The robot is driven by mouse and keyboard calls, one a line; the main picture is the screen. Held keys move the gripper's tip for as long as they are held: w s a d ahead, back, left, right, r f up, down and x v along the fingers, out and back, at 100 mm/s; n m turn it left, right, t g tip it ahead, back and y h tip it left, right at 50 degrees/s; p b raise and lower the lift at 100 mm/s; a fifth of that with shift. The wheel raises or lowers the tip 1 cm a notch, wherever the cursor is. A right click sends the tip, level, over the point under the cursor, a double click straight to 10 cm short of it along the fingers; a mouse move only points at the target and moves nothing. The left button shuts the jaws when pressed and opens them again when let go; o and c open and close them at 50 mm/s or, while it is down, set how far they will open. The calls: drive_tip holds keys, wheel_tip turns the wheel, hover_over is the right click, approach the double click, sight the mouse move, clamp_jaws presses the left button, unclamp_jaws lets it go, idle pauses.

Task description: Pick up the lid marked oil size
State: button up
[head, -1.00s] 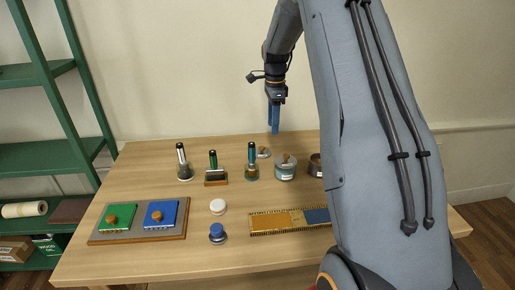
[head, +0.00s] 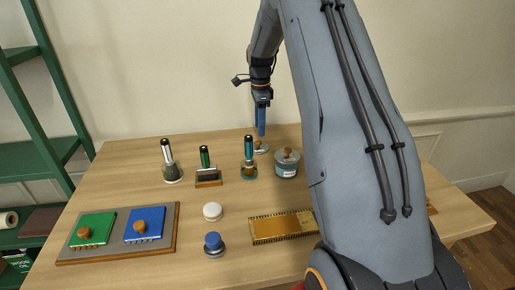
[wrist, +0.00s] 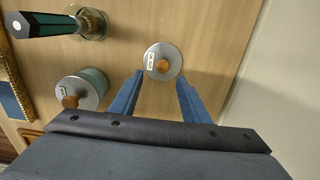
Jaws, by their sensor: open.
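A round grey lid with a wooden knob and a small white label lies flat on the table near its back edge, in the head view (head: 263,150). In the wrist view the lid (wrist: 170,51) is just ahead of the fingertips, slightly beyond the gap between them. The label's print is too small to read for sure. My gripper (head: 261,133) points down above the lid, its blue fingers spread and empty in the wrist view (wrist: 160,77). In the head view the fingertips partly cover the lid's back edge.
A lidded teal jar (head: 287,170) stands just right of the lid. A green-handled brush in a glass jar (head: 249,172) stands to its left. The wall is close behind the table.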

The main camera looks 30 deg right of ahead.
sight(259, 141)
drive_tip(key=shift+w+f+p, duration=0.15)
drive_tip(key=shift+f+p, duration=0.6)
drive_tip(key=shift+f, duration=0.85)
drive_tip(key=shift+w+f+p, duration=0.15)
drive_tip(key=shift+f+p, duration=0.6)
drive_tip(key=shift+f, duration=0.85)
clamp_jaws()
drive_tip(key=shift+r, duration=0.15)
